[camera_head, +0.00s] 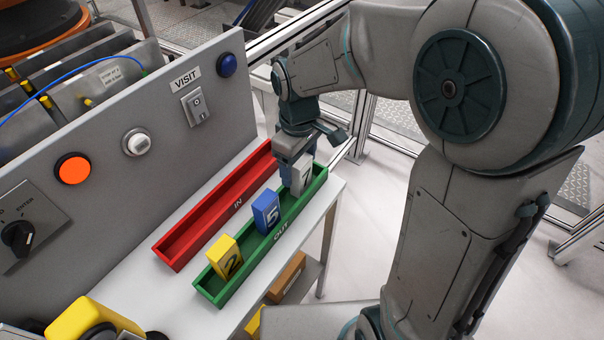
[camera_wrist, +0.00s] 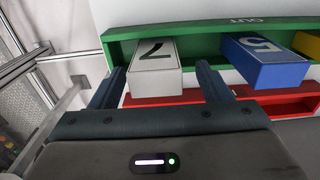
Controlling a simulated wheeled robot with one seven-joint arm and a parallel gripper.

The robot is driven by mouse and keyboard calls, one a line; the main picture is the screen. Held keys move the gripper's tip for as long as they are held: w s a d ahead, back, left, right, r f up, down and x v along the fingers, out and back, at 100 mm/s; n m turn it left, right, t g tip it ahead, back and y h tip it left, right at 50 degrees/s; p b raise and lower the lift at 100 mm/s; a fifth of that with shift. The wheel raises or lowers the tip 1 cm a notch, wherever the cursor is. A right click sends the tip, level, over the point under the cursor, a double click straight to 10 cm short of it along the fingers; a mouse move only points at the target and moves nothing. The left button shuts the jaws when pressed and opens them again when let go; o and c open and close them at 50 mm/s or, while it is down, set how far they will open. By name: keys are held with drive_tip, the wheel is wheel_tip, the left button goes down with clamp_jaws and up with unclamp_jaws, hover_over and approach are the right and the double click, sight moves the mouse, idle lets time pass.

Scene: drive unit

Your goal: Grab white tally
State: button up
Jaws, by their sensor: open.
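The white tally (camera_head: 301,175), marked 7, stands at the far end of the green OUT tray (camera_head: 209,292). In the wrist view the white tally (camera_wrist: 153,70) lies between the two fingers of my gripper (camera_wrist: 160,82). The fingers are apart, one on each side of it, with a visible gap at least on the right. In the head view my gripper (camera_head: 294,160) is over the far end of the green tray and partly hides the white tally. Whether a finger touches it I cannot tell.
A blue tally (camera_head: 266,211) marked 5 and a yellow tally (camera_head: 224,257) marked 2 stand in the same green tray. The red IN tray (camera_head: 172,256) beside it looks empty. A grey panel (camera_head: 110,165) with buttons rises to the left.

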drive_tip(key=shift+d+f, duration=0.2)
drive_tip(key=shift+f, duration=1.75)
drive_tip(key=c, duration=1.1)
drive_tip(key=shift+r, duration=0.2)
